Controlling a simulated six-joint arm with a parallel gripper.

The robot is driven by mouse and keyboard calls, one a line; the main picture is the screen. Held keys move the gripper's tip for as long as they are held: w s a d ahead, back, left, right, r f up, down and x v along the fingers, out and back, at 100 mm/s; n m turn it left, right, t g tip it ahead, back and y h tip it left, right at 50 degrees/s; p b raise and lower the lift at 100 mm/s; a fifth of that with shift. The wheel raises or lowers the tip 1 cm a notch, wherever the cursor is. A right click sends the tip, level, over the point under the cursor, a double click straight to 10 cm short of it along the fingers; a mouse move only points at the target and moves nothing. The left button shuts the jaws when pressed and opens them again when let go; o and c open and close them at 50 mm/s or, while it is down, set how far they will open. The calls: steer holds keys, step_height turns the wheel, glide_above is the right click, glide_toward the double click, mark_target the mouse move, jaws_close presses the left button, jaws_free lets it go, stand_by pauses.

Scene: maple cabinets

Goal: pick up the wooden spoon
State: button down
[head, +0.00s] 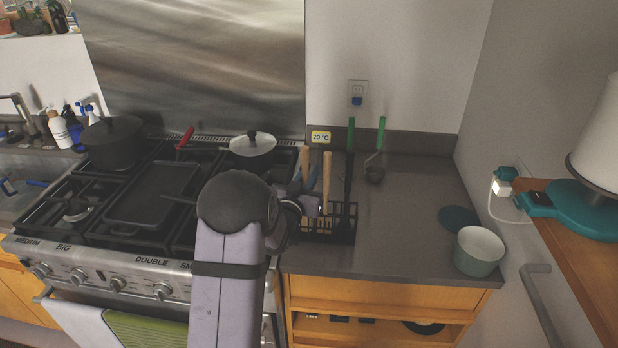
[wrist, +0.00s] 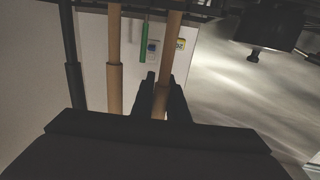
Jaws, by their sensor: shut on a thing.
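Two light wooden handles stand upright in the black utensil rack (head: 345,237) on the counter right of the stove. The left handle, taken as the wooden spoon (head: 305,160), is between the fingers of my gripper (head: 311,187). In the wrist view my gripper (wrist: 165,98) is shut on this wooden spoon (wrist: 173,45), with one dark finger on each side. The other wooden handle (head: 327,172) stands just to its right, apart from the fingers; it also shows in the wrist view (wrist: 114,55). The lower ends are hidden, so their shapes cannot be told.
A lidded pan (head: 253,144) and a griddle (head: 152,192) are on the stove. A bowl (head: 479,251) sits at the right counter edge. The counter's middle is clear.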

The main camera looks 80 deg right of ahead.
step_height(320, 180, up, 18)
steer(key=b, duration=0.3)
stand_by(0.4)
steer(key=w+f+n+t+p, duration=0.15)
steer(key=w+p, duration=0.25)
steer(key=w, duration=0.6)
steer(key=w+a+f+n+t+p, duration=0.1)
steer(key=w+f+t+p, duration=0.2)
steer(key=w, duration=0.7)
steer(key=w+f+n+t+p, duration=0.2)
steer(key=w+p, duration=0.2)
steer(key=w, duration=0.6)
steer(key=s+d+r+m+g, duration=0.1)
steer(key=s+r+m+g, duration=0.3)
steer(key=s+r+g, duration=0.1)
steer(key=shift+s+d+g, duration=0.2)
steer(key=shift+s+g, duration=0.55)
steer(key=shift+s, duration=0.35)
steer(key=shift+f+m, duration=0.15)
steer(key=shift+m, duration=0.1)
